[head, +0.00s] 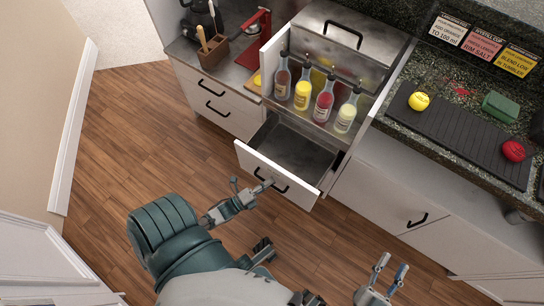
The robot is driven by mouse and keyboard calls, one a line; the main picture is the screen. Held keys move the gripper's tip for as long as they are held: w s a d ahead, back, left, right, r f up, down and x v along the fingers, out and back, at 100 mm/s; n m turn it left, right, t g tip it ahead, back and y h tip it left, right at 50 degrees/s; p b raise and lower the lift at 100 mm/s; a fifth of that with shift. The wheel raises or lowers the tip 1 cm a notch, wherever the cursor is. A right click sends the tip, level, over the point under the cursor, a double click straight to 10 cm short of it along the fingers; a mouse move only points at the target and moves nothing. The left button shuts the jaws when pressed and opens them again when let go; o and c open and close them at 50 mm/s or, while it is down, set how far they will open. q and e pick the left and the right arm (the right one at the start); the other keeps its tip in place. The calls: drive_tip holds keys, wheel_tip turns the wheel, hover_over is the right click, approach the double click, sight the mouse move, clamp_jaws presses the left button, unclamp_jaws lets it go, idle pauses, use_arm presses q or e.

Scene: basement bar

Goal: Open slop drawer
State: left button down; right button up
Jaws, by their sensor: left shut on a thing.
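The slop drawer (290,155) is pulled out from the cabinet below the bottle rack. Its grey inside looks empty, and its white front (276,174) faces the floor side. My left gripper (252,188) is at the drawer front, shut on the black drawer handle (274,181); the fingers partly cover the handle's left end. My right gripper (385,272) is low in the picture, apart from the drawer and over the floor. Its two fingers are spread and nothing is between them.
Several bottles (302,92) stand in a rack right above the drawer. Closed white drawers (216,97) lie to the left and a closed cabinet front (385,190) to the right. A dark mat (455,130) with a lemon lies on the granite counter. The wooden floor (130,130) at left is clear.

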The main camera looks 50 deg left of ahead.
use_arm(q)
drive_tip(key=shift+s+a+f, duration=0.2)
drive_tip(key=shift+s, duration=0.05)
drive_tip(key=c, duration=1.6)
unclamp_jaws()
drive_tip(key=shift+o, duration=0.6)
drive_tip(key=shift+w, duration=0.1)
drive_tip(key=shift+a, duration=0.1)
drive_tip(key=v, duration=1.2)
drive_tip(key=shift+f, duration=0.1)
